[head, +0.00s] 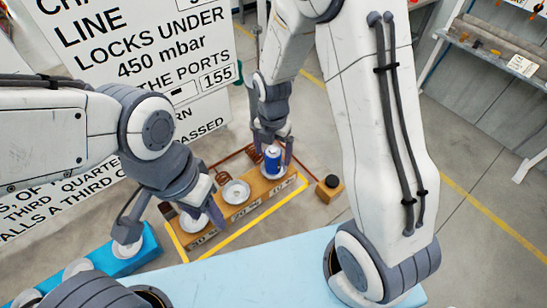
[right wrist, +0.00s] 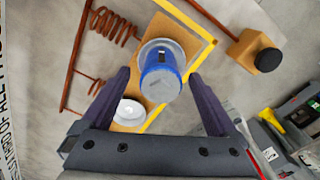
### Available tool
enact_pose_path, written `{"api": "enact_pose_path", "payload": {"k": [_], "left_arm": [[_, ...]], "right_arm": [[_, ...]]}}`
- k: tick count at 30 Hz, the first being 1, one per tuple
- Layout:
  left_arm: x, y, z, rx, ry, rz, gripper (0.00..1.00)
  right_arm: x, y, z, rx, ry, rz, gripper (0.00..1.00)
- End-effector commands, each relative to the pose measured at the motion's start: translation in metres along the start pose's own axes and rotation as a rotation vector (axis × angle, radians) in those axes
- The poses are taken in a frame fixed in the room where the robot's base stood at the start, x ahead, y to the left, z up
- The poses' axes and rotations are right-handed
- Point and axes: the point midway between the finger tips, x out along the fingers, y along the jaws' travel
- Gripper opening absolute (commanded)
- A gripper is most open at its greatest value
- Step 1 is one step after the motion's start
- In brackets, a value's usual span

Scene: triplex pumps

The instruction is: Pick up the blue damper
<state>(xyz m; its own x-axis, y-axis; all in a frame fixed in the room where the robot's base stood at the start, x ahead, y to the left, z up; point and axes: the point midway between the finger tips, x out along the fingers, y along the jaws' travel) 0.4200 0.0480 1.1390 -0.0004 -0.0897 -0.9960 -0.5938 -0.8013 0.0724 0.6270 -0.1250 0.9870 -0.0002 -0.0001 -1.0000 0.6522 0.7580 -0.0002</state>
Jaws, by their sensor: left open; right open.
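The blue damper (head: 272,158) stands upright on the far-right round seat of a wooden block (head: 254,207). It also shows in the right wrist view (right wrist: 160,82), with a grey top, on a pale round seat. My right gripper (head: 274,150) is open, with its fingers on either side of the damper; in the right wrist view its tips flank the damper with visible gaps. My left gripper (head: 170,232) is open and empty, at the near-left end of the wooden block, next to a blue block (head: 128,262).
Two other pale seats (head: 236,192) are on the wooden block, which has yellow edging. Copper coils (right wrist: 110,24) run along its far side. A small box with a black knob (head: 329,188) stands to the right. A large sign (head: 140,50) stands behind. A pale blue surface (head: 230,278) lies in front.

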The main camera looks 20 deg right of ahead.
Motion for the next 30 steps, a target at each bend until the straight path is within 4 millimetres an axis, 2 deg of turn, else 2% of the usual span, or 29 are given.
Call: {"api": "enact_pose_path", "payload": {"k": [1, 6, 14, 15, 17, 21, 22, 30], "left_arm": [[-0.006, 0.0, 0.0, 0.0, 0.0, 0.0, 0.5], [-0.008, 0.001, -0.001, -0.001, 0.0, 0.0, 0.5], [-0.007, 0.001, 0.0, -0.001, 0.0, 0.0, 0.5], [-0.007, 0.001, 0.0, -0.001, 0.0, 0.0, 0.5], [-0.007, 0.001, 0.0, 0.0, 0.0, 0.0, 0.5], [-0.007, 0.001, 0.0, -0.001, 0.0, 0.0, 0.5], [-0.007, 0.001, 0.0, -0.001, 0.0, 0.0, 0.5], [-0.007, 0.001, 0.0, 0.0, 0.0, 0.0, 0.5]], "right_arm": [[0.006, -0.002, -0.001, 0.001, 0.004, -0.005, 0.94], [0.026, -0.002, 0.0, 0.001, -0.001, -0.003, 0.94], [0.029, -0.001, 0.0, 0.001, -0.003, -0.001, 0.94], [0.029, -0.001, 0.0, 0.001, -0.003, -0.001, 0.87], [0.029, -0.001, 0.0, 0.001, -0.003, -0.001, 0.64], [0.029, -0.001, 0.0, 0.001, -0.003, -0.001, 0.1], [0.029, -0.001, 0.0, 0.001, -0.003, -0.001, 0.0], [0.028, -0.001, 0.0, 0.001, -0.003, 0.0, 0.0]]}}
